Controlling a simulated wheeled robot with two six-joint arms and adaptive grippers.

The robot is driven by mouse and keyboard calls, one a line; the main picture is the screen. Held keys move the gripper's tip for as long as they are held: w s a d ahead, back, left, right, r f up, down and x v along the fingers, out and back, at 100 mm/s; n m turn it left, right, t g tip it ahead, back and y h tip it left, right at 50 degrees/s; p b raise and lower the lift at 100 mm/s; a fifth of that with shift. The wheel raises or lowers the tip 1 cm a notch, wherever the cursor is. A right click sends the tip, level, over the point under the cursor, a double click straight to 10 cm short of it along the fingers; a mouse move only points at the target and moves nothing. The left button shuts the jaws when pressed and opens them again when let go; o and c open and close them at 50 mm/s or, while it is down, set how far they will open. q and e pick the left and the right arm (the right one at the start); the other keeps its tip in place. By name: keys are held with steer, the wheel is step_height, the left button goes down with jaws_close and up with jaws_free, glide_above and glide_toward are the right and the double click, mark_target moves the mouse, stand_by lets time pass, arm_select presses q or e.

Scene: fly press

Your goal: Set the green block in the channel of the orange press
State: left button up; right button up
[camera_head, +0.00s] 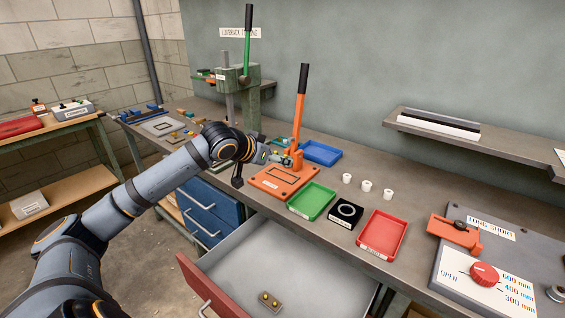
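The orange press (298,128) stands on the bench with its black-handled lever raised. Its orange base plate (271,182) lies in front, with a dark-edged rectangular outline on top. My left arm reaches in from the left, and my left gripper (278,157) is at the press, above and beside the back left of the base plate. The gripper is small and partly turned away, so I cannot tell whether its fingers are open or shut. I cannot make out the green block clearly; small greenish bits show behind the gripper. My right gripper is not in view.
A blue tray (321,153) and white cylinders (366,186) are behind. A drawer (285,258) hangs open below. A green press (238,88) stands farther left.

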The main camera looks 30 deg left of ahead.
arm_select(q)
steer(key=w+a+f+p, duration=0.2)
steer(key=w, duration=0.3)
glide_above(282, 179)
step_height(282, 179, down, 6)
steer(key=shift+d+f, duration=0.1)
steer(key=shift+f, duration=0.15)
step_height(282, 179, down, 3)
steer(key=shift+r+p, duration=0.15)
steer(key=shift+p, duration=0.25)
steer(key=shift+f, duration=0.25)
steer(key=shift+f, duration=0.6)
steer(key=o, duration=1.2)
